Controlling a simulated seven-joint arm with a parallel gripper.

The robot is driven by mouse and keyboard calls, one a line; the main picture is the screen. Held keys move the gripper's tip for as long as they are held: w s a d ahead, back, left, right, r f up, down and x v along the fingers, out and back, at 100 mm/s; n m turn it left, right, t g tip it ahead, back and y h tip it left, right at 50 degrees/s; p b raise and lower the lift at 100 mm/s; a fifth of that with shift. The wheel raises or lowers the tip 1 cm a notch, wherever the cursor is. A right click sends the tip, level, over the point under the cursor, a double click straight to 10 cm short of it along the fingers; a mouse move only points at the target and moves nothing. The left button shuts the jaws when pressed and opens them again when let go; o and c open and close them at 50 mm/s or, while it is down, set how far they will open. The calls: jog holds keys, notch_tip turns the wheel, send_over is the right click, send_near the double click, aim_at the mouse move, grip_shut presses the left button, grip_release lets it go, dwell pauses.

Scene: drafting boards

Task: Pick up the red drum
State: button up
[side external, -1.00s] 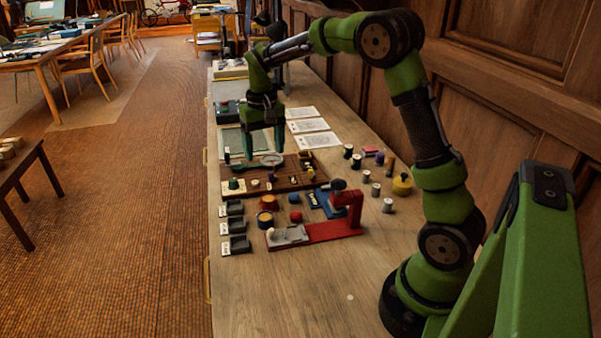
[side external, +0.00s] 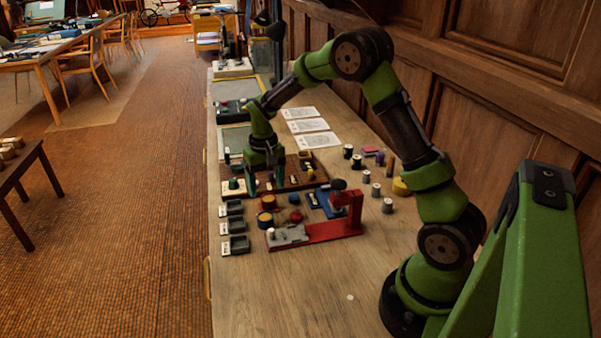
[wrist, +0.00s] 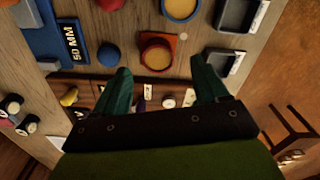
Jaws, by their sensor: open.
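My gripper (side external: 265,187) is open and empty, pointing down over the near edge of the dark board. In the wrist view my gripper (wrist: 161,68) has its fingertips apart, with the drum between and slightly beyond them. I cannot tell how high the fingertips are above the table.
A blue drum (wrist: 181,8) with a yellow top stands nearby. Small dark trays (wrist: 222,62) stand to the right. A red stand (side external: 335,230) is close by.

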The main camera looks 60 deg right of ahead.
aim_at(269, 199)
notch_tip(269, 199, down, 4)
jog(key=shift+s+d+f, duration=0.1)
jog(key=shift+f, duration=0.05)
jog(key=shift+c, duration=0.5)
jog(key=c, duration=1)
jog(key=shift+c, duration=0.2)
